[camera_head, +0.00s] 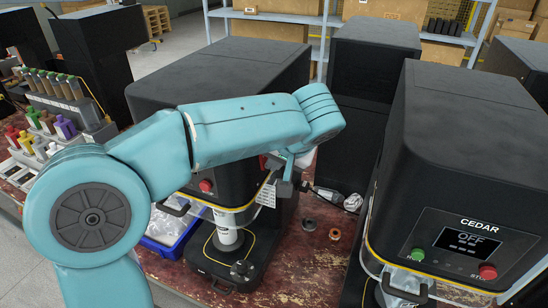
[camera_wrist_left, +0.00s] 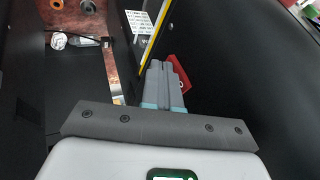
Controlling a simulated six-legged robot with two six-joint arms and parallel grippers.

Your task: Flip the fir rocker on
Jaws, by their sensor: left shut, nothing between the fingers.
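My left gripper (camera_head: 286,178) is at the right side of the middle black machine (camera_head: 230,75), with my forearm across its front. In the left wrist view its fingers (camera_wrist_left: 163,72) are closed together and empty. A red part (camera_wrist_left: 178,73) on the dark machine side shows just right of the fingertips, partly behind them. It may be the rocker, but I cannot tell whether it is touched or which way it is tilted. My arm covers the machine's nameplate, so I cannot read "fir" anywhere. My right gripper is not in view.
A machine marked CEDAR (camera_head: 478,130) stands at the right, its display reading OFF. Two small rings (camera_head: 334,234) lie on the worn red bench between the machines. A blue tray (camera_head: 165,246) with clear bags sits left of the middle machine. A white tag (camera_head: 267,195) hangs beside my gripper.

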